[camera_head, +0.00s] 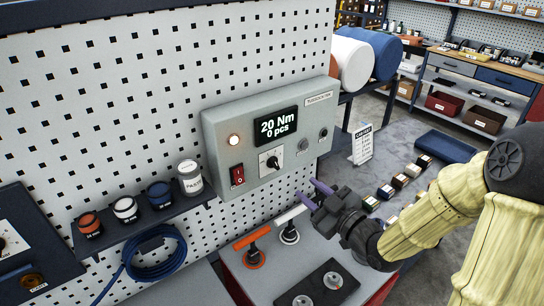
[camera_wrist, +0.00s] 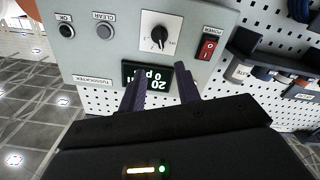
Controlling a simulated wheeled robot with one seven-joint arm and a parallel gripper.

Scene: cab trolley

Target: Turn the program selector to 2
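The program selector is a black knob on a white square plate (camera_head: 272,162), on the grey control box (camera_head: 222,130) mounted on the perforated wall. It shows upside down in the wrist view (camera_wrist: 158,36); its scale marks are too small to read. The display (camera_head: 275,126) above it reads 20 Nm and 0 pcs. My gripper (camera_head: 308,191) has purple fingers, spread apart and empty. It is in front of and below right of the selector, not touching it. In the wrist view the fingertips (camera_wrist: 160,76) overlap the display, with the selector beyond them.
A red power switch (camera_head: 237,174) sits left of the selector, and two round buttons (camera_head: 303,145) sit right of it. A shelf with small pots (camera_head: 158,192) is at left. Orange- and white-handled tools (camera_head: 289,233) stand on the bench below.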

